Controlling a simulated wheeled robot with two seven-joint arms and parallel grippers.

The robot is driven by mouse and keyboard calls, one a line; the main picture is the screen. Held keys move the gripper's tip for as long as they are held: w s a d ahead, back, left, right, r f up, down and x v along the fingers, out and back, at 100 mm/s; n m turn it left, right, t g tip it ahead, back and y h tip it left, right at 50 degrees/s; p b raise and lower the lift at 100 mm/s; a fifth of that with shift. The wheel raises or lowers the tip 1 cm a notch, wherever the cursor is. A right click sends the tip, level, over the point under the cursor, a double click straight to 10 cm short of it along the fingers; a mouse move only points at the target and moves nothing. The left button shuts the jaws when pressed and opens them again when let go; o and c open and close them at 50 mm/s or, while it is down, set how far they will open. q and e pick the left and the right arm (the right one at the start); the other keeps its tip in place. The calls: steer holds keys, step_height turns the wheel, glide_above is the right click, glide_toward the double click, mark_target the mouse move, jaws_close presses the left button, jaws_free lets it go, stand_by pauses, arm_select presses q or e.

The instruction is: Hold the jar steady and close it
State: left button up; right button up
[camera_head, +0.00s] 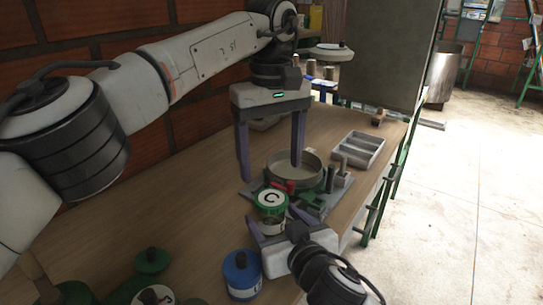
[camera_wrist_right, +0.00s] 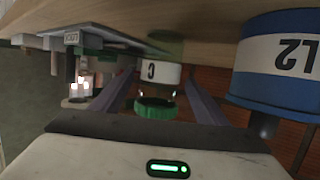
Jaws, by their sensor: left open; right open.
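The jar (camera_head: 271,212) stands on the table, with a white band and green parts. A white disc marked C with a green rim shows on its top. I cannot tell whether this top is fully seated. In the right wrist view, which is upside down, the jar (camera_wrist_right: 158,75) has a C label and a ridged green top (camera_wrist_right: 156,109). My right gripper (camera_head: 272,217) is open, its fingers on either side of the jar with gaps visible. My left gripper (camera_head: 270,172) is open and empty, pointing down above and behind the jar.
A blue jar marked L2 (camera_wrist_right: 284,60) stands close to the right gripper; it shows in the head view (camera_head: 241,278). A green knobbed lid (camera_head: 152,262) lies at front left. A round metal pan (camera_head: 308,158) and a grey divided tray (camera_head: 358,150) are behind. The table's left middle is clear.

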steer(key=v, duration=0.8)
steer(key=shift+s+d, duration=0.1)
